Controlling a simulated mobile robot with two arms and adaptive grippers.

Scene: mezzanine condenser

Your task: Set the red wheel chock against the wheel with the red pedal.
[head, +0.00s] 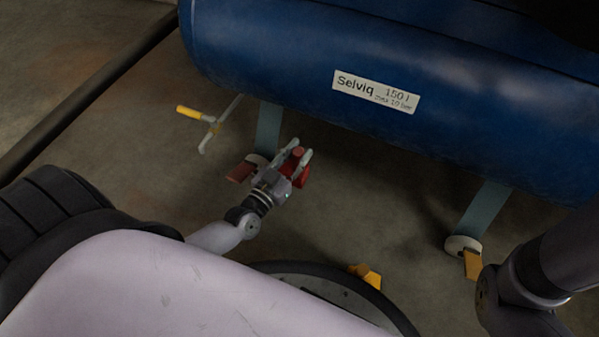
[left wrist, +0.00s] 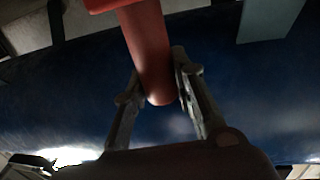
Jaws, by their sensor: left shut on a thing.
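The red wheel chock (head: 300,176) is in my left gripper (head: 298,154), whose fingers are shut around its upright handle. In the left wrist view the red handle (left wrist: 148,55) stands between the fingers of the left gripper (left wrist: 157,85). The wheel with the red pedal (head: 257,160) is under the blue tank's left leg, partly hidden by my gripper. Its red pedal (head: 240,171) sticks out to the left. The chock is just right of this wheel; I cannot tell whether it touches wheel or floor. My right gripper is out of view.
The blue tank (head: 300,50) hangs low over the work area. A second wheel (head: 462,244) with a yellow pedal (head: 472,265) stands at the right. A yellow block (head: 366,275) shows beside my base. A yellow-handled bar (head: 190,112) juts out at the left.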

